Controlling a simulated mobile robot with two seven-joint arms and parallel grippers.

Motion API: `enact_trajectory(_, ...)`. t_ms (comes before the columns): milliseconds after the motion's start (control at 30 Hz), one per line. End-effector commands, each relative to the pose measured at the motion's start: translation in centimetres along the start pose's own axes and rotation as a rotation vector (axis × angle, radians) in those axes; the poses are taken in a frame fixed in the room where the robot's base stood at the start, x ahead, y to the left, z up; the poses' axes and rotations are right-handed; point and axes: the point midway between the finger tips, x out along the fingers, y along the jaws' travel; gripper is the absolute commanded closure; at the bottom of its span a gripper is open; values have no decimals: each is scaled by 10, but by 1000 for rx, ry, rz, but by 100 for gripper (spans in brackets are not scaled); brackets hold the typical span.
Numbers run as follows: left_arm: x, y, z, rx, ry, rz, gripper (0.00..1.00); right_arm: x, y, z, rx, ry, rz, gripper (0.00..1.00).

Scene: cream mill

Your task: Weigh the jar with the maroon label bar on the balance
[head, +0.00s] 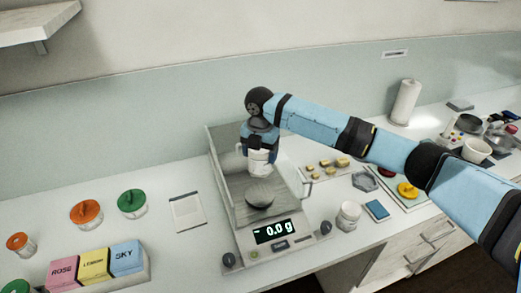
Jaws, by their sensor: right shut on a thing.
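The balance (279,243) stands on the counter in the middle of the head view, with clear side walls and a dark round pan (260,194). Its display (272,231) reads 0.0 g. My right gripper (259,150) is shut on a small white jar (258,166) and holds it inside the balance's walls, above and behind the pan, apart from it. No maroon bar can be made out on the held jar. Another white jar (348,216) stands on the counter right of the balance; its label colour is unclear. My left gripper is not in view.
Orange-lidded (86,212) and green-lidded jars (131,202) stand to the left, with ROSE, LEMON and SKY boxes (93,267) in front. A blue pad (376,210), small brass weights (327,168) and a paper roll (405,103) are to the right.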

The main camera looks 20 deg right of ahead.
Motion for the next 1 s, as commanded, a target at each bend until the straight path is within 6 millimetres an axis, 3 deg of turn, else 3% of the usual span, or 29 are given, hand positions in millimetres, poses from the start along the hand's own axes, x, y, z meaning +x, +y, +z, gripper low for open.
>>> enact_trajectory(67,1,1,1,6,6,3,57,10,0,0,0,0,-1,52)
enact_trajectory(467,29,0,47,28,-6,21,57,63,0,0,-1,-1,0,52)
enact_trajectory(667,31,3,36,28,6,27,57,82,-1,-1,1,1,-2,52)
enact_trajectory(1000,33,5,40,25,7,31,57,108,0,0,0,1,-1,52)
